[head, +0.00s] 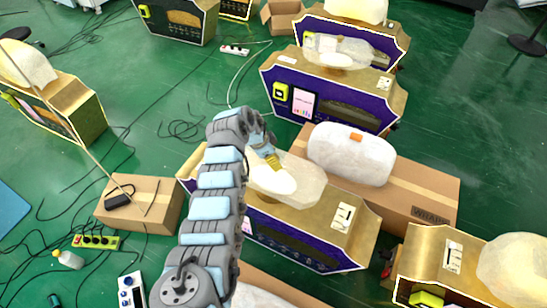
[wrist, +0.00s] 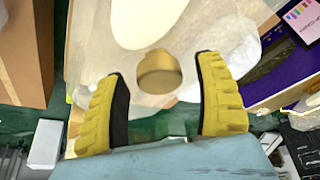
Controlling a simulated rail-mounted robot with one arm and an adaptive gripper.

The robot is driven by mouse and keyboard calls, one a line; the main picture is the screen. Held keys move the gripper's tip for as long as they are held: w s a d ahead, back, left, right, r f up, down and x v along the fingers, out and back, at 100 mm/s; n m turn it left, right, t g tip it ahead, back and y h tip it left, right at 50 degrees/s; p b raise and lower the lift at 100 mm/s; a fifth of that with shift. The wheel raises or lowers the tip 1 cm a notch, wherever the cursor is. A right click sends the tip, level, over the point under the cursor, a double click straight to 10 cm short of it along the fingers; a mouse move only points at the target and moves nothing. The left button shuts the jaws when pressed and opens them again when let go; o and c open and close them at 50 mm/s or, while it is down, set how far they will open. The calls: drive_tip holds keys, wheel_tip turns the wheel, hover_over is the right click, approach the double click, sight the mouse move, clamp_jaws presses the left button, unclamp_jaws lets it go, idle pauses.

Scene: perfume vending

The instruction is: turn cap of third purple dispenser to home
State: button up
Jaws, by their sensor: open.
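A purple and gold dispenser (head: 350,245) stands near the picture's centre, partly hidden behind my arm. A cloudy, clear wrapped top (head: 308,190) with a white part inside sits on it. My gripper (head: 272,160) is at that top, with its yellow fingers pointing toward it. In the wrist view, a round gold cap (wrist: 160,72) lies between the two yellow fingers of my gripper (wrist: 163,98). The fingers are open, with a visible gap on each side of the cap. The cap cannot be made out in the head view.
Two more purple dispensers, a nearer one (head: 277,75) and a farther one (head: 399,45), stand behind. A cardboard box (head: 430,190) bearing a white wrapped bundle (head: 350,153) adjoins on the right. Another box (head: 160,213) stands left. Cables cross the green floor.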

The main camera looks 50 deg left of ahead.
drive_tip(key=shift+r, duration=0.1)
drive_tip(key=v, duration=1.1)
drive_tip(key=shift+r, duration=0.35)
drive_tip(key=shift+s+a, duration=0.1)
